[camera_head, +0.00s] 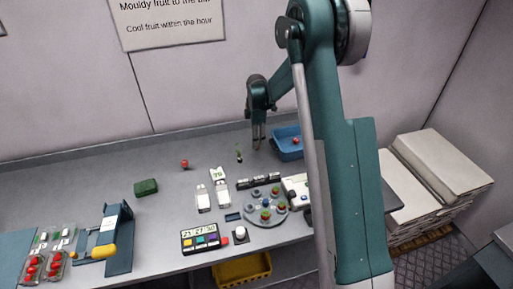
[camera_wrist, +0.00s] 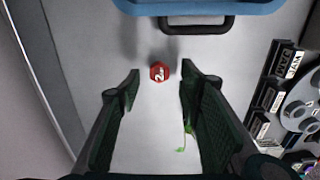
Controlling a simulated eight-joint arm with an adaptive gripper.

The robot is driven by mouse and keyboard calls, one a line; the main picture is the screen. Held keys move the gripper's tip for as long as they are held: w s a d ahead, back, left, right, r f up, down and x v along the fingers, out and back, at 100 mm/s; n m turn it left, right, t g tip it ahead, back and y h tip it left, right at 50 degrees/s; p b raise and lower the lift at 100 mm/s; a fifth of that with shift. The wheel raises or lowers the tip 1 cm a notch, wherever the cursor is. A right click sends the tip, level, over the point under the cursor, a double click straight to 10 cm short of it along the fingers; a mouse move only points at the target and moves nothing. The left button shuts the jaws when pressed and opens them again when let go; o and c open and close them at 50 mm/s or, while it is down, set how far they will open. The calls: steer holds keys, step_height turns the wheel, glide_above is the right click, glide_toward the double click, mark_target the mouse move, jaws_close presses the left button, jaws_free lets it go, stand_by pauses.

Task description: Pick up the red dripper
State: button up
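The red dripper (camera_wrist: 159,72) shows in the wrist view as a small red many-sided piece with a white "2" marking. It lies on the pale bench top. My gripper (camera_wrist: 160,78) is open, with its two dark fingers apart and the dripper showing between and just beyond the tips, with space on both sides. In the head view my gripper (camera_head: 259,146) points down over the back of the bench. I cannot make out the dripper there; the gripper may hide it.
A blue bin (camera_head: 289,153) stands right of my gripper; its handle (camera_wrist: 196,26) is close to the dripper. A green stem-like piece (camera_wrist: 186,138) lies near the right finger. Black labelled blocks (camera_wrist: 272,90) and a grey round tray (camera_wrist: 304,106) are to the right.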

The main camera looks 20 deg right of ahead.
steer(key=shift+f, duration=1.7)
steer(key=c, duration=0.7)
